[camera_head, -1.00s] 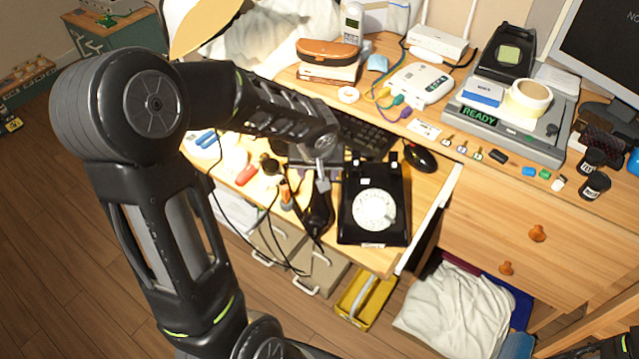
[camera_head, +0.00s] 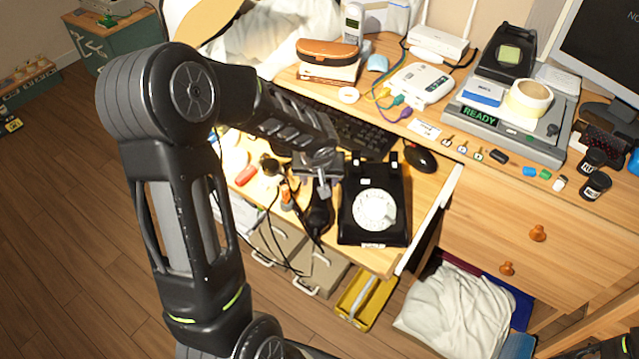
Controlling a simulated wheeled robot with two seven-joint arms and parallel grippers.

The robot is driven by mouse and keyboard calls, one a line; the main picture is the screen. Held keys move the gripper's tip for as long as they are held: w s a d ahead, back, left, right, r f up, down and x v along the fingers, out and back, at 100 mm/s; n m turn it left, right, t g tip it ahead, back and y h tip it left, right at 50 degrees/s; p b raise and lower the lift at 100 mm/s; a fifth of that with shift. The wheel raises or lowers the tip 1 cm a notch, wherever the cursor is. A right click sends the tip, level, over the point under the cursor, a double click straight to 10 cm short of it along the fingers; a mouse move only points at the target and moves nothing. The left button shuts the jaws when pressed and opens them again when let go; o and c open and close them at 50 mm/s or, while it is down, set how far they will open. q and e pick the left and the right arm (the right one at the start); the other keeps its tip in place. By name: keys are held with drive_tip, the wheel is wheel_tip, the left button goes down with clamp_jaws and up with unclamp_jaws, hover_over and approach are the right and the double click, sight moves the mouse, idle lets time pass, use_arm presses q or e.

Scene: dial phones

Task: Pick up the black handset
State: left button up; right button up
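The black dial phone (camera_head: 352,228) with its white dial (camera_head: 374,209) lies on the pulled-out wooden desk surface. The black handset (camera_head: 319,217) lies along the phone's left side, and its lower end shows. My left arm reaches in from the left. My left gripper (camera_head: 324,187) is at the upper part of the handset, which it partly hides. One light grey finger shows clearly. I cannot tell whether the fingers touch the handset or how far apart they are. My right gripper is out of view.
A keyboard (camera_head: 362,137) and a black mouse (camera_head: 420,159) lie behind the phone. A red item (camera_head: 246,176) and other small things lie left of the handset. Dark cables hang over the front edge. A yellow bin (camera_head: 362,303) stands below.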

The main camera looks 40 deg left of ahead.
use_arm(q)
drive_tip(key=shift+c, duration=0.5)
clamp_jaws()
idle(0.3)
